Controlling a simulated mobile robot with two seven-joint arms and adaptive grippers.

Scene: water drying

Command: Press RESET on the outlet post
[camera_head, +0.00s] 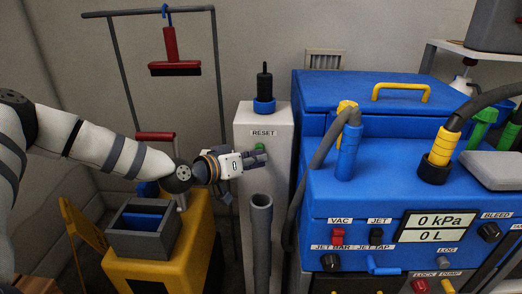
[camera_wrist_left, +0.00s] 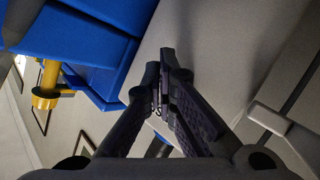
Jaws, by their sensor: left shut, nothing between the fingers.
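The white outlet post (camera_head: 249,185) stands upright in the middle of the head view. A RESET label (camera_head: 263,132) is on its front, with a green button (camera_head: 260,147) just below it. My left gripper (camera_head: 262,158) comes in from the left, its fingers closed and pointing at the post. The fingertips sit at the lower edge of the green button and partly cover it; I cannot tell whether they touch it. The left wrist view shows the closed fingers (camera_wrist_left: 166,68) with nothing between them, before a pale surface; the button is hidden there. My right gripper is out of view.
A blue machine (camera_head: 360,205) with switches, displays and a hose fills the right side. A dark upright pipe (camera_head: 261,235) stands in front of the post. A yellow cart with a grey bucket (camera_head: 146,245) is below my left arm. A red brush hangs behind.

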